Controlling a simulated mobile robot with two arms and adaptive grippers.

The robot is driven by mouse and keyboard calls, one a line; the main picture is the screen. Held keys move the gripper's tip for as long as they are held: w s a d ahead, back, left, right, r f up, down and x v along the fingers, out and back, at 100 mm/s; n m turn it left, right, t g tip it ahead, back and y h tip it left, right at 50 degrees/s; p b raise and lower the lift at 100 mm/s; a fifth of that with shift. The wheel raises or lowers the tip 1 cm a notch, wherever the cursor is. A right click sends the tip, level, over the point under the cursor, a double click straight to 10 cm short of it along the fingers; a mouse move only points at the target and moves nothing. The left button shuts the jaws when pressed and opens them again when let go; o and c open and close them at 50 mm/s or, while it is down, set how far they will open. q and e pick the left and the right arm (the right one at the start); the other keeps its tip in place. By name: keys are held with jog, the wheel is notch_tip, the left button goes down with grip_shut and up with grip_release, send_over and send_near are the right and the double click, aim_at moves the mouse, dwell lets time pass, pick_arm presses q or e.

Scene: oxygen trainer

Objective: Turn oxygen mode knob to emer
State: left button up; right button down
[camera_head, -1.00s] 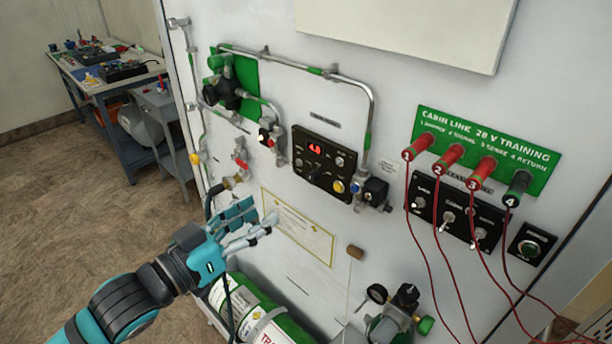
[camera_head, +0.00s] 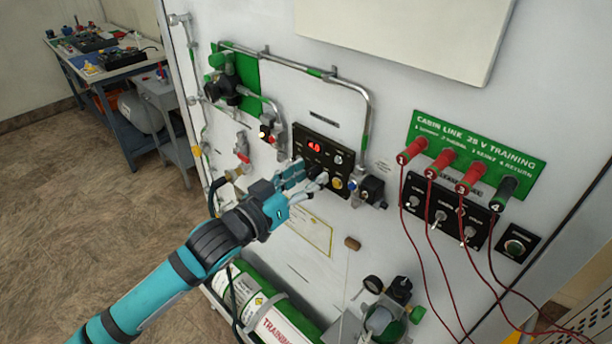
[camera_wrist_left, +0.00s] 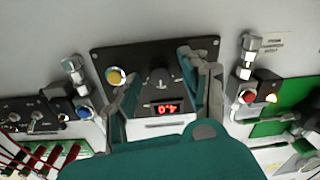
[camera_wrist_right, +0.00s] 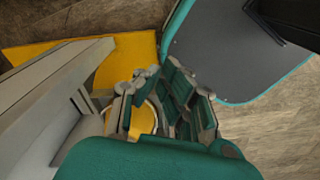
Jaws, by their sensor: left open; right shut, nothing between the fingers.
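The black oxygen panel (camera_head: 316,147) with a red "4.0" display (camera_head: 314,147) is on the white wall in the head view. My left gripper (camera_head: 307,183) is open in front of the lower part of this panel. In the left wrist view the panel is upside down, and the dark mode knob (camera_wrist_left: 160,78) shows between the open fingers (camera_wrist_left: 160,85). I cannot tell whether the fingers touch it. The knob's pointer setting is too small to read. My right gripper (camera_wrist_right: 165,100) is shut and empty, seen only in its own wrist view.
A yellow button (camera_wrist_left: 116,76) sits beside the knob. A green cylinder (camera_head: 262,305) and a regulator (camera_head: 385,310) are below. Yellow and grey structures (camera_wrist_right: 130,60) are near my right gripper.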

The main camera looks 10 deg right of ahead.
pick_arm(q)
grip_shut()
jog(key=shift+m, duration=0.4)
jog(key=m, duration=1)
jog(key=shift+f, duration=0.1)
jog(key=shift+m, duration=0.3)
dwell(0.4)
